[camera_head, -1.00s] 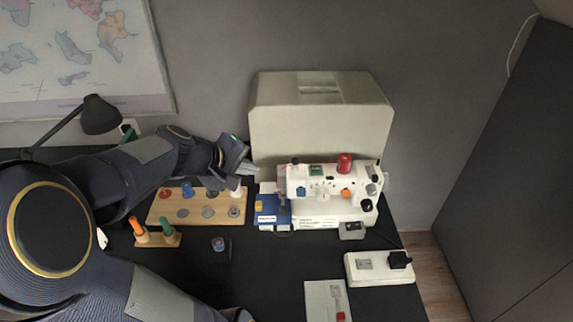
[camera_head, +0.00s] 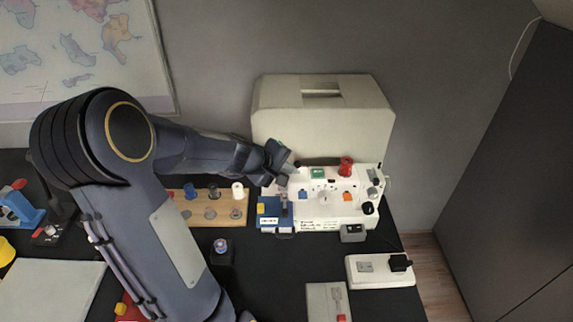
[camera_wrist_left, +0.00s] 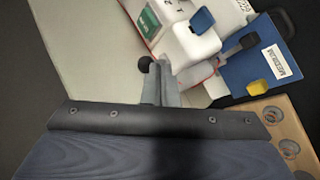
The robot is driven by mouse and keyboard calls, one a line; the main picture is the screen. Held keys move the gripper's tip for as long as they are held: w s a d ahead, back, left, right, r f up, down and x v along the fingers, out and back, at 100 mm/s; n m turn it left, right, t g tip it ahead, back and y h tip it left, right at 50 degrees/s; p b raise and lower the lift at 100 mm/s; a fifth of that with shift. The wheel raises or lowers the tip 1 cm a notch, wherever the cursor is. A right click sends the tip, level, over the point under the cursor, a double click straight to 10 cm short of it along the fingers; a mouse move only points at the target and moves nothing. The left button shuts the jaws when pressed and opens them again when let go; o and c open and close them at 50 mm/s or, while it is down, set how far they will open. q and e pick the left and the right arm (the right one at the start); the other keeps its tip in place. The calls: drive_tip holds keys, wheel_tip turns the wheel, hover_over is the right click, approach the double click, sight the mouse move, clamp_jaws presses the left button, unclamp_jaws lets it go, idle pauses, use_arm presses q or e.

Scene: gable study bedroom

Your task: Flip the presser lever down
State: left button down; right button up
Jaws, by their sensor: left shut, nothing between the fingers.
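The white sewing machine (camera_head: 335,212) stands on the dark desk. My left gripper (camera_head: 290,170) is shut and empty at the upper left end of the machine's head. In the left wrist view its fingertips (camera_wrist_left: 160,72) are beside a dark round knob (camera_wrist_left: 144,63), which may be the end of the presser lever; the rest of that lever is hidden. I cannot tell whether the fingers touch the knob. The machine's white head (camera_wrist_left: 190,40), with a blue tab (camera_wrist_left: 202,20), is just beyond the fingers. My right gripper is not in view.
A beige cover (camera_head: 320,125) stands close behind the machine. A blue block (camera_head: 270,212) labelled MEDIUM lies at its left end, with a wooden spool board (camera_head: 237,211) further left. A white power strip (camera_head: 372,278) lies at the front right.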

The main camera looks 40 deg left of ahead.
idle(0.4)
use_arm(q)
drive_tip(key=shift+n+g+h, duration=0.3)
drive_tip(key=shift+g, duration=0.2)
drive_tip(key=shift+w+a+r+p, duration=0.35)
drive_tip(key=shift+w+a+p, duration=0.3)
drive_tip(key=shift+w+p, duration=0.15)
drive_tip(key=shift+w+a+r+p, duration=0.35)
drive_tip(key=shift+w+a+p, duration=0.3)
drive_tip(key=shift+p, duration=0.25)
drive_tip(key=shift+w+a+f+b, duration=0.1)
drive_tip(key=shift+w+a+b, duration=0.55)
drive_tip(key=shift+w, duration=0.3)
drive_tip(key=shift+r, duration=0.2)
drive_tip(key=shift+r+p, duration=0.6)
drive_tip(key=shift+r, duration=0.1)
